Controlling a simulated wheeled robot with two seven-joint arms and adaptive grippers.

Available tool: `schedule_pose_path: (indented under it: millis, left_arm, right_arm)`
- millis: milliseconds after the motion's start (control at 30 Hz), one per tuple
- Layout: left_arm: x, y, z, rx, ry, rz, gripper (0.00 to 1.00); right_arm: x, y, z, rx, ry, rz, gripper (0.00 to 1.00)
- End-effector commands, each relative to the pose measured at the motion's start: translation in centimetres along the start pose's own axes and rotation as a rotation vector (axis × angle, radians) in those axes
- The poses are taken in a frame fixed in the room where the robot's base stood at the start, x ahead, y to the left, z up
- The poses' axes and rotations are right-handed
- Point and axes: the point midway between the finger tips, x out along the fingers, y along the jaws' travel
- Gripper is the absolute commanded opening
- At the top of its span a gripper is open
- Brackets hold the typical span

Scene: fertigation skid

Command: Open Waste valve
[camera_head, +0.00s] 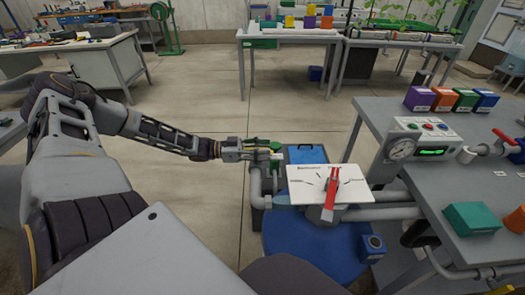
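A white plate (355,189) with small printed labels and black marks sits over grey piping in the lower middle. A red lever (332,188) stands on it, pointing up the picture toward its far edge. The labels are too small to read surely, so I cannot tell which marks Waste. My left gripper (266,152) is left of the plate and beyond it, apart from the red lever. Its fingers are beside a small green part (273,145) on the piping; I cannot tell whether they touch it or how far they are open. My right gripper is out of view.
A grey bench (395,112) on the right carries a panel with a gauge (401,149), a red-handled pipe fitting (507,137) and several coloured boxes. A blue round tank (310,240) is below the plate. Open floor (200,95) lies beyond my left arm.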

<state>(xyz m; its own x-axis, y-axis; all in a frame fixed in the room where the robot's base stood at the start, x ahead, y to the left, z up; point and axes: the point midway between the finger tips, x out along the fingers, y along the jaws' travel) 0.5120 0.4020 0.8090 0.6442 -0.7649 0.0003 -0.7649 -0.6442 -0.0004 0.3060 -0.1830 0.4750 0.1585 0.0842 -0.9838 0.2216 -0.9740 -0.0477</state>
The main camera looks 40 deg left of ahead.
Motion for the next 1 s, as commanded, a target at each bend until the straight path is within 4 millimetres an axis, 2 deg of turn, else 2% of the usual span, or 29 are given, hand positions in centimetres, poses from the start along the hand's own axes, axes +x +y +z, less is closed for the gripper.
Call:
schedule_pose_path:
  millis: [267, 567, 1000]
  left_arm:
    - [0.04, 0.01, -0.02, 0.0, 0.0, 0.0, 0.38]
    - [0.03, 0.01, -0.01, 0.0, 0.0, 0.0, 0.0]
    - [0.01, -0.01, -0.04, -0.001, 0.0, -0.004, 0.0]
  right_arm:
    - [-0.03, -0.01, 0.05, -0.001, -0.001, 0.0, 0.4]
    - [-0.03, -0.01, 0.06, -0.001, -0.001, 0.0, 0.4]
    - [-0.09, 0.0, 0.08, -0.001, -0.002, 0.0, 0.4]
